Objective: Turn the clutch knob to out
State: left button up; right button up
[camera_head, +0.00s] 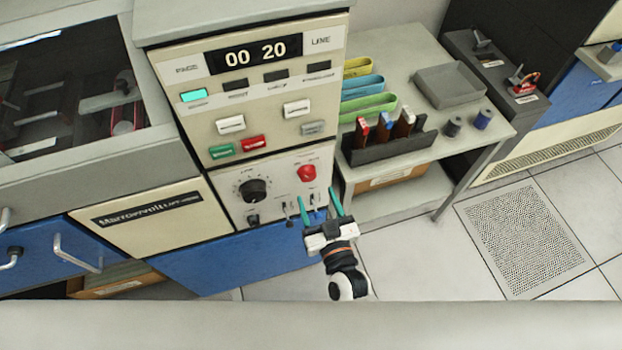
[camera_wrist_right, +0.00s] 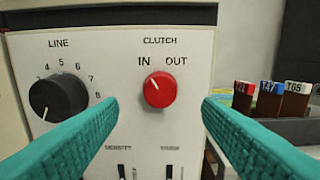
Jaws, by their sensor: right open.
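The red clutch knob (camera_wrist_right: 159,90) sits on the pale panel (camera_wrist_right: 200,50) under the label CLUTCH, with IN at its upper left and OUT at its upper right. Its white pointer line tilts up and left, toward IN. The knob also shows in the head view (camera_head: 307,173). My right gripper (camera_head: 320,204) is open and empty, with its teal fingers pointing at the panel just below the knob in the head view. In the right wrist view the fingers (camera_wrist_right: 160,112) stand on either side of the knob, apart from it. My left gripper is not in view.
A black LINE dial (camera_wrist_right: 58,97) is left of the knob, near the left finger. Small switches (camera_wrist_right: 145,172) labelled DENSITY and another word lie below. A table (camera_head: 440,110) with a card rack (camera_head: 390,150) stands right of the machine. Floor (camera_head: 400,260) is clear.

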aim_at(309, 179)
jog(key=x, duration=0.4)
jog(key=shift+w+a, duration=0.1)
jog(key=shift+w, duration=0.1)
jog(key=shift+w+a+p, duration=0.15)
jog(key=shift+w+p, duration=0.15)
jog(key=shift+w, duration=0.2)
jog(key=c, duration=1)
